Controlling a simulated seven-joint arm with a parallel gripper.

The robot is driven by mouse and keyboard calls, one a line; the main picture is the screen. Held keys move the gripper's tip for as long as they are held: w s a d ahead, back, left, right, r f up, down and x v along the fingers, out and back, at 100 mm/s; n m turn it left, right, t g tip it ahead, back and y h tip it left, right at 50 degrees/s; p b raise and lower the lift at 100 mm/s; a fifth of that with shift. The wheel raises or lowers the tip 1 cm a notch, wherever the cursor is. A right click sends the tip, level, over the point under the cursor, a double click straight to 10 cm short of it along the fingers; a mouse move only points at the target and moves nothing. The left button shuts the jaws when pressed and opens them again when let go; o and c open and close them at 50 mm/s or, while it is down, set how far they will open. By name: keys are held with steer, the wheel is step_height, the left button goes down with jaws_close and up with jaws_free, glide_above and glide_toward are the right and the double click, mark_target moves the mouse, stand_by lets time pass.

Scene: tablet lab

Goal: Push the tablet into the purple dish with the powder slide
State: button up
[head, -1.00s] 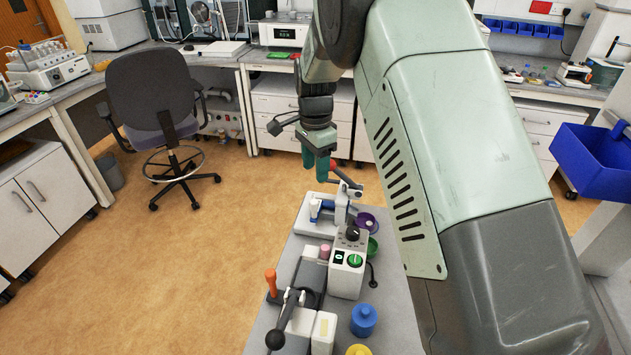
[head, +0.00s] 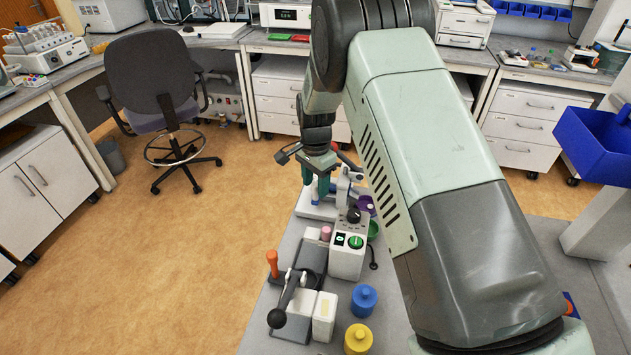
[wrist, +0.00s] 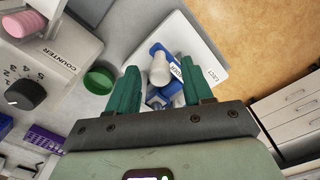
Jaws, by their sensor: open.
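The powder slide appears in the wrist view as a blue part with a white rounded knob (wrist: 160,72) and a printed label, on a white base plate (wrist: 208,72). My gripper (wrist: 159,84) is open, with its two green fingers on either side of the knob; I cannot tell whether they touch it. In the head view my gripper (head: 315,186) is low over the white and blue device, partly hiding it. The purple dish (head: 366,204) is just right of the device, partly hidden by my arm. I cannot make out the tablet.
A green dish (head: 373,229) and a counter box (head: 347,262) with a dark knob stand nearer than the device. A lever press (head: 290,298), a blue jar (head: 364,299) and a yellow jar (head: 358,339) stand towards the front. The floor left of the bench is open.

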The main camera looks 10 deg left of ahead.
jaws_close()
steer(key=shift+a, duration=2.55)
steer(key=shift+c, duration=1.6)
jaws_free()
steer(key=shift+a, duration=0.1)
steer(key=o, duration=0.3)
step_height(320, 180, up, 11)
steer(key=shift+f, duration=0.1)
